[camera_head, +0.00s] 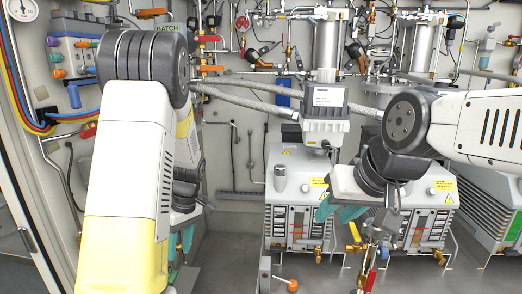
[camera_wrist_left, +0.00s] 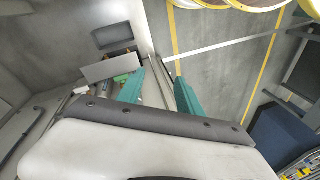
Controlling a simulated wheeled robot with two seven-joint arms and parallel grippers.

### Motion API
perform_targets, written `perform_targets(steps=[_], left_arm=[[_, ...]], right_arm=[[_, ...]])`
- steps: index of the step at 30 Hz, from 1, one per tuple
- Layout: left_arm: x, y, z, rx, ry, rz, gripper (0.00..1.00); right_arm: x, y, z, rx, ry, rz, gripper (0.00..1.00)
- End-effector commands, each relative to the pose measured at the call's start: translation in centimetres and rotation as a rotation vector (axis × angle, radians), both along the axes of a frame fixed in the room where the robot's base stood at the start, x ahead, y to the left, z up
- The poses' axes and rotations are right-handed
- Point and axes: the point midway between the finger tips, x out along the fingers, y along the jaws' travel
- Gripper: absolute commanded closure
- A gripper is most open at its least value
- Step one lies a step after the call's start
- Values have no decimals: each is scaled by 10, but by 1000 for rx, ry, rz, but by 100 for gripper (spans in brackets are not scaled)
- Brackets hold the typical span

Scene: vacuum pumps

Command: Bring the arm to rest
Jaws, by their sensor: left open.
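My left arm stands large at the left of the head view, its white and yellow links hiding part of the wall behind. Its gripper (camera_head: 180,243) hangs low behind the yellow link, partly hidden, with teal fingers. In the left wrist view the two teal fingers of the left gripper (camera_wrist_left: 158,92) are apart with nothing between them. My right arm comes in from the right. Its gripper (camera_head: 340,212) hangs in front of the pumps with teal fingers pointing down and left. The dark wrist partly covers it, so its opening is unclear.
Two grey vacuum pumps (camera_head: 292,195) (camera_head: 437,212) stand on the floor of the cabinet, behind my right gripper. Pipes, valves and cylinders (camera_head: 327,45) cover the back wall. A red-handled valve (camera_head: 371,280) is at the bottom front. Bare floor (camera_head: 228,262) lies left of the pumps.

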Motion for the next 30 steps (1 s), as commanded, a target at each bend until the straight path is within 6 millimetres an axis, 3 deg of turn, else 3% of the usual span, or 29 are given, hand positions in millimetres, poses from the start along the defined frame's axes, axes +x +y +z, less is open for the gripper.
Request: perform_targets(steps=[1,9,18,24,30], left_arm=[[-4,-7,17,-50,-29,-39,57],[-32,-42,97,-236,-189,-326,57],[-83,-71,176,-289,-407,-690,57],[-123,-84,213,-230,-538,-928,57],[-150,-92,228,-156,-608,-1083,57]], right_arm=[[0,0,0,0,0,0,64],[0,0,0,0,0,0,64],[0,0,0,0,0,0,64],[0,0,0,0,0,0,64],[0,0,0,0,0,0,64]])
